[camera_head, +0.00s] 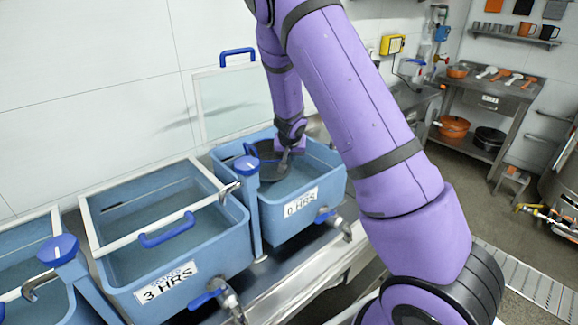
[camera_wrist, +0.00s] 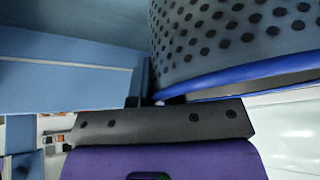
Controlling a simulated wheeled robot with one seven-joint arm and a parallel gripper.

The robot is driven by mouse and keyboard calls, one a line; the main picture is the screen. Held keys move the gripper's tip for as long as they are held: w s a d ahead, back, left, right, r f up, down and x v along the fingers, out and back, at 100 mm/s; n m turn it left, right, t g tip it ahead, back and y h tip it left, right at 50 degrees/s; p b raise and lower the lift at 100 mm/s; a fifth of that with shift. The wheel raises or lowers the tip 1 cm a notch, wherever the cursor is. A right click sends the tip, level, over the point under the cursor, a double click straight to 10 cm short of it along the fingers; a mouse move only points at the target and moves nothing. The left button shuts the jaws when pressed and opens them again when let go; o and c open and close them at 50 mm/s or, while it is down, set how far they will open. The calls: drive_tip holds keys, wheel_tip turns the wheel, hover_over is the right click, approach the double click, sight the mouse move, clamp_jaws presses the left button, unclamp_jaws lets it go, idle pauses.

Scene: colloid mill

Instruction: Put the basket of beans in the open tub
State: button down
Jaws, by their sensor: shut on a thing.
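The open tub (camera_head: 336,188) is the blue one labelled "0 HRS", with its framed lid (camera_head: 235,100) standing up against the wall behind it. My gripper (camera_head: 287,160) is down at the tub's opening, shut on the dark basket (camera_head: 268,158). The basket sits within the tub's outline, at its back left. In the wrist view the basket's perforated grey wall (camera_wrist: 235,30) and blue rim (camera_wrist: 240,78) fill the upper right, close against my gripper (camera_wrist: 150,103). The beans cannot be made out. Whether the basket touches the tub floor cannot be told.
A second blue tub (camera_head: 235,225), labelled "3 HRS", stands to the left with its framed lid down and a blue handle (camera_head: 167,230). Another blue tub (camera_head: 25,250) is further left. Taps stand along the front. A steel table (camera_head: 485,98) with pots is at the right.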

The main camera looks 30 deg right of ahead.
sight(289, 167)
drive_tip(key=shift+f, duration=0.15)
drive_tip(key=shift+d+f, duration=0.1)
drive_tip(key=shift+f, duration=1.6)
drive_tip(key=shift+f, duration=0.6)
drive_tip(key=c, duration=1.2)
unclamp_jaws()
drive_tip(key=shift+r, duration=0.1)
